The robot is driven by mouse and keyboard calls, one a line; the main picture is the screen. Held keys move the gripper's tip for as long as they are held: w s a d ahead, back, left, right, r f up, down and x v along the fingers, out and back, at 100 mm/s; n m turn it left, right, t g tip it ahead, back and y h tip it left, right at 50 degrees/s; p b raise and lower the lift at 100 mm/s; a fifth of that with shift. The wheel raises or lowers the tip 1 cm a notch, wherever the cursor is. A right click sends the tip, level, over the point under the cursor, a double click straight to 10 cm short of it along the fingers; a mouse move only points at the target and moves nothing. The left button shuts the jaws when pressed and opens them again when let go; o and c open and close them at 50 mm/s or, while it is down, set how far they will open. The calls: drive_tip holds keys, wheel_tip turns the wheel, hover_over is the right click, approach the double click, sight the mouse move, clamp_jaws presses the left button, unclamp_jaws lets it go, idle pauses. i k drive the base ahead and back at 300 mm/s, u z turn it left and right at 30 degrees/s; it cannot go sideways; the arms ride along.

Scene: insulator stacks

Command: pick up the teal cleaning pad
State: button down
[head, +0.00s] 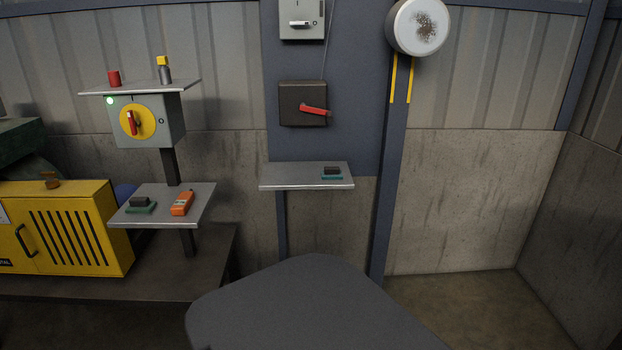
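Two teal pads with dark blocks on top are in the head view. One teal pad (140,208) lies on the lower left shelf (199,216), left of an orange handheld device (182,204). The other, smaller-looking teal pad (332,177) lies near the right end of the middle shelf (290,181). Each dark block covers part of its pad. My gripper is not in view.
An upper left shelf (120,88) holds a red cylinder (114,78) and a yellow-topped grey one (163,70). Below it is a box with a rotary switch (132,121). A yellow cabinet (70,230) stands left. A blue post (388,190) stands right of the middle shelf.

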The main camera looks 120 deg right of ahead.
sight(329, 172)
drive_tip(key=u, duration=0.3)
drive_tip(key=i, duration=0.2)
drive_tip(key=z, duration=2.7)
drive_tip(key=i, duration=0.1)
drive_tip(key=z, duration=2.15)
